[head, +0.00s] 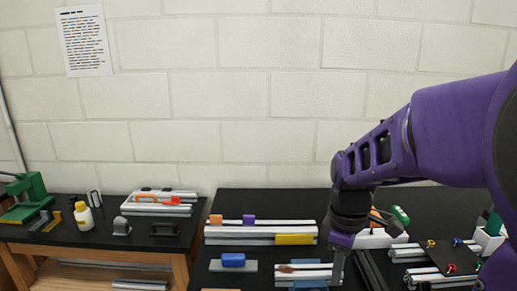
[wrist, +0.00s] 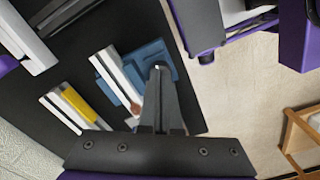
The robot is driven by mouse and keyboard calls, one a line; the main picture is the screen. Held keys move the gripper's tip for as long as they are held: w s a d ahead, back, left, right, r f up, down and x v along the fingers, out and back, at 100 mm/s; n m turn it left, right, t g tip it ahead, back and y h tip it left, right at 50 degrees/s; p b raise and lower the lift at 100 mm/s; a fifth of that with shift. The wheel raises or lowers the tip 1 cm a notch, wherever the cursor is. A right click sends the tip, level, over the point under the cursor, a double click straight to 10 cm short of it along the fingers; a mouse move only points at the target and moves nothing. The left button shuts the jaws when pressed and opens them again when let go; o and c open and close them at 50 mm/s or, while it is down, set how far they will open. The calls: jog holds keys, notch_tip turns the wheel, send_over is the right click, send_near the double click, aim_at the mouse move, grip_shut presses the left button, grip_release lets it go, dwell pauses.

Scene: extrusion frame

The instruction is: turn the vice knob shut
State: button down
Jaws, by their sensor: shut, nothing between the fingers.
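The blue vice (wrist: 150,56) shows in the wrist view near my fingertips, with a silver extrusion (wrist: 112,70) lying across it. In the head view only a strip of the vice (head: 308,284) shows at the bottom edge, below the extrusion (head: 312,275). My gripper (head: 337,281) points down at the right end of that extrusion. In the wrist view my fingers (wrist: 160,70) are together and empty, in front of part of the vice. I cannot make out the knob clearly; my fingers may hide it. I cannot tell whether they touch the vice.
A brown-ended tool (head: 287,268) lies on the extrusion. A long rail with a yellow block (head: 294,239) lies behind, and a blue block (head: 233,260) sits to the left. Dark bars (head: 369,270) and a frame with coloured knobs (head: 440,262) are to the right.

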notch_tip(320, 180, down, 7)
jog(key=b, duration=0.4)
jog(key=shift+w+a, duration=0.1)
jog(key=shift+a, duration=0.15)
dwell(0.9)
